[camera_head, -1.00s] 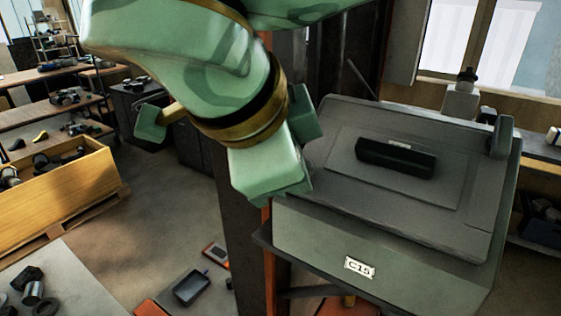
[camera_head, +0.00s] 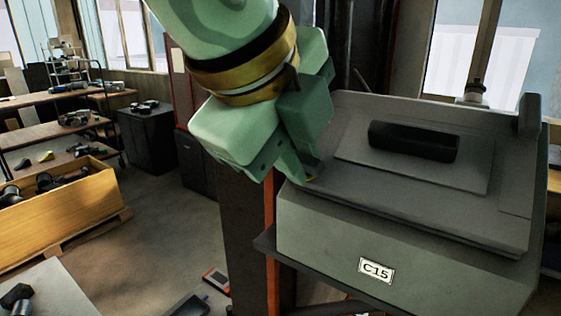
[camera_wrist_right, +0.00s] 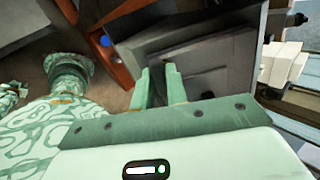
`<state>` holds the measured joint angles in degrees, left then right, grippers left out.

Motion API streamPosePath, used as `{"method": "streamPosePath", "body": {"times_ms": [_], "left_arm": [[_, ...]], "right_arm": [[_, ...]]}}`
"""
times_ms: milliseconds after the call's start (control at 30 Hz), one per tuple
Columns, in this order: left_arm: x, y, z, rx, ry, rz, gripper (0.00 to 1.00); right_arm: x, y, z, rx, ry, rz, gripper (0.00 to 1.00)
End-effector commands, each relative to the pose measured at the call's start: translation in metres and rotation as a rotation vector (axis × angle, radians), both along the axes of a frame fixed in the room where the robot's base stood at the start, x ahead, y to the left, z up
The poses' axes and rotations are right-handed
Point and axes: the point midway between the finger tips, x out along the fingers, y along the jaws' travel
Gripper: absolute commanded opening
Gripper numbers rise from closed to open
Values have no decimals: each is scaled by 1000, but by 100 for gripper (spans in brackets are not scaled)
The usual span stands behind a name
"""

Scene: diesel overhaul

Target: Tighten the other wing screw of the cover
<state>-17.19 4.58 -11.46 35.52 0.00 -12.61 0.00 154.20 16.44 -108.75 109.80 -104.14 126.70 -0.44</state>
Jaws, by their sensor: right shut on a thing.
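The grey cover (camera_head: 345,125) lies on top of the green-grey engine body (camera_head: 400,255) with the C15 plate. It has a raised panel with a black handle (camera_head: 413,141). My right gripper (camera_head: 308,178) comes down from above onto the cover's left edge. It is shut on the wing screw, which the fingers almost wholly hide; only a small yellowish bit shows by the tips. In the right wrist view the two fingers (camera_wrist_right: 158,70) point at the edge of the cover (camera_wrist_right: 215,60). My left gripper is not in clear view.
A dark column with an orange edge (camera_head: 270,250) stands left of the engine. A grey block (camera_head: 529,116) rises at the cover's back right corner. A wooden crate (camera_head: 60,215) and loaded benches stand at the left. The floor between is mostly clear.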

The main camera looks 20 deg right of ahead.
Motion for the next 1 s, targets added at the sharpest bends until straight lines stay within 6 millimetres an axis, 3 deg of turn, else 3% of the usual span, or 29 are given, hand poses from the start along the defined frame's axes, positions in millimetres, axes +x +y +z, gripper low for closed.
{"method": "streamPosePath", "body": {"times_ms": [100, 300, 600, 800, 1000], "left_arm": [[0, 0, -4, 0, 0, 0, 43], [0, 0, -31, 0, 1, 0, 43], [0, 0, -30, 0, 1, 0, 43], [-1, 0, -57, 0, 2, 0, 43], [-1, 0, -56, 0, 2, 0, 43]], "right_arm": [[-1, 0, -4, 8, -6, -29, 0], [-1, 0, -7, 131, -165, -295, 0], [-1, 0, -4, 150, -186, -339, 0], [-1, 0, -8, 271, -344, -604, 0], [-1, 0, -3, 292, -370, -653, 0]]}}
